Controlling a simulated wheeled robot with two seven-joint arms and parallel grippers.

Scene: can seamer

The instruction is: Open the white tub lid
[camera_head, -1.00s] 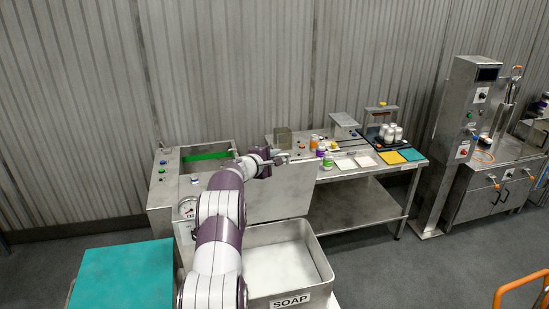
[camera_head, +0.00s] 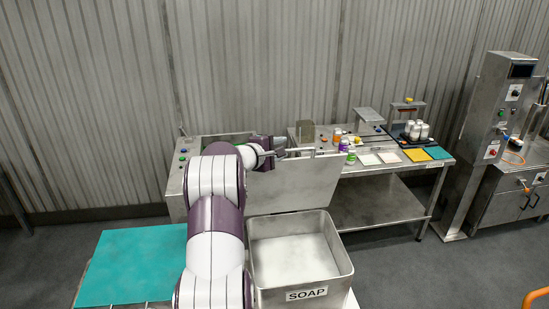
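A metal tub (camera_head: 342,262) labelled SOAP stands at the lower middle, open at the top, with a white filling (camera_head: 292,257) inside. A flat grey panel (camera_head: 297,188) stands nearly upright along the tub's back edge and looks like its raised lid. My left gripper (camera_head: 292,151) is at the panel's upper edge, near its middle. Whether it touches the panel, and whether its small fingers are open or shut, I cannot make out. My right gripper is not in view.
A teal-topped surface (camera_head: 130,266) lies left of my arm. A metal machine (camera_head: 178,178) stands behind the arm. A steel table (camera_head: 375,165) with bottles and coloured mats stands behind and right of the tub. Floor (camera_head: 395,275) is clear at right.

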